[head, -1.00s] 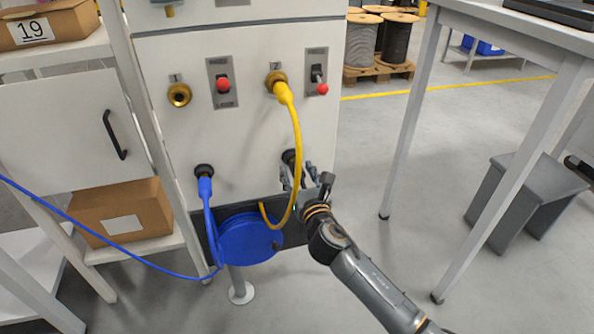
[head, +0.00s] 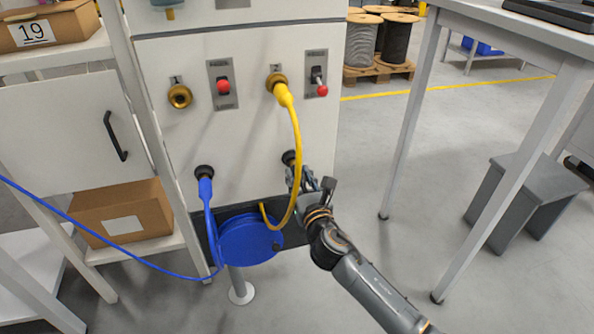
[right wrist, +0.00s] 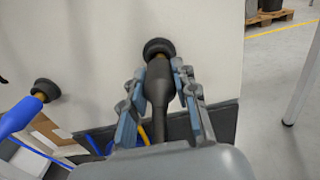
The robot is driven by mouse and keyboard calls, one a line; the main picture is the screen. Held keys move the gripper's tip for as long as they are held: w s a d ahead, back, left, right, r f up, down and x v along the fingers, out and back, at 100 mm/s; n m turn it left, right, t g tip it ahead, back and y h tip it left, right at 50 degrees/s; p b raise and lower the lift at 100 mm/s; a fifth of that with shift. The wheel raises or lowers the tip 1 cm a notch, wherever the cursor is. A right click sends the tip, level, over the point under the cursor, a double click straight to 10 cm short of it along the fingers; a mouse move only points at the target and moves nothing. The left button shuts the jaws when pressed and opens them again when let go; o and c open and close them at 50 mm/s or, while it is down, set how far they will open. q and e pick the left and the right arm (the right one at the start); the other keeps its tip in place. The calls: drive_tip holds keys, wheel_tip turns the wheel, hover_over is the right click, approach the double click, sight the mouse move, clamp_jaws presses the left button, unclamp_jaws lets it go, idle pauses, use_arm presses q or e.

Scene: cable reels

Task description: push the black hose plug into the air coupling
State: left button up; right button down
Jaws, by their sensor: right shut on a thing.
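The black hose plug (right wrist: 159,88) is between the fingers of my right gripper (right wrist: 159,72), which is shut on it. The plug points at the black round air coupling (right wrist: 158,47) on the white panel. A sliver of brass shows between plug and coupling; how deep the tip sits is hidden. In the head view the coupling (head: 289,157) is at the panel's lower right, with my right gripper (head: 303,178) just in front, covering the plug. My left gripper is not in view.
A yellow hose (head: 297,140) runs from a brass fitting down close beside my right gripper. A blue plug (head: 205,188) sits at another black coupling to the left. A blue reel (head: 250,239) is below. A table (head: 520,120) stands right; the floor between is clear.

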sight(304, 187)
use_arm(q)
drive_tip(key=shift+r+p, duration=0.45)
use_arm(e)
drive_tip(key=shift+v, duration=0.85)
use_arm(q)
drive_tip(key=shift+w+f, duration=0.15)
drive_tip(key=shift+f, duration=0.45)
use_arm(e)
drive_tip(key=shift+s+d, duration=0.1)
drive_tip(key=shift+s, duration=0.2)
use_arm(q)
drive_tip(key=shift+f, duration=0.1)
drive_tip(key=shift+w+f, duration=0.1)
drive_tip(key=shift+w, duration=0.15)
use_arm(e)
drive_tip(key=shift+s, duration=0.2)
drive_tip(key=shift+s+d+p, duration=0.15)
drive_tip(key=shift+s+p, duration=0.15)
drive_tip(key=shift+p, duration=0.1)
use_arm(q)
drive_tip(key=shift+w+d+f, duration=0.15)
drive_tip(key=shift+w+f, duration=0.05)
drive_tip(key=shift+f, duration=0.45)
use_arm(e)
drive_tip(key=shift+s, duration=0.15)
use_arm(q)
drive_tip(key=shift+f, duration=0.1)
